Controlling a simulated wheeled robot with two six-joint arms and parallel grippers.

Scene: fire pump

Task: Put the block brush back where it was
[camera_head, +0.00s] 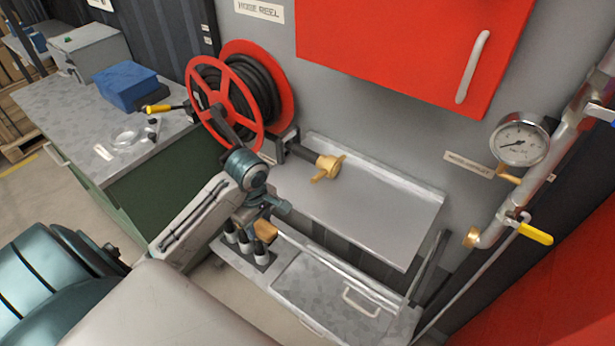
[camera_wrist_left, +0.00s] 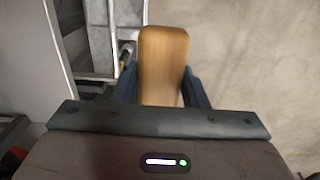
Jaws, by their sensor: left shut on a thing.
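The block brush (camera_head: 265,231) shows as a tan wooden block below my left gripper (camera_head: 262,212) in the head view. In the left wrist view the wooden block (camera_wrist_left: 163,62) stands between the two dark fingers. My left gripper is shut on it. The brush's bristles are hidden in both views. The gripper is in front of the steel shelf's left end and above or beside a small rack of dark, white-banded bottles (camera_head: 241,243); I cannot tell the exact height. My right gripper is not in view.
The steel shelf (camera_head: 380,212) is bare in the middle, with a brass nozzle (camera_head: 327,168) at its back. A metal box lid with a handle (camera_head: 335,295) lies below. The red hose reel (camera_head: 227,100) is close behind my left arm. A workbench (camera_head: 70,110) stands left.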

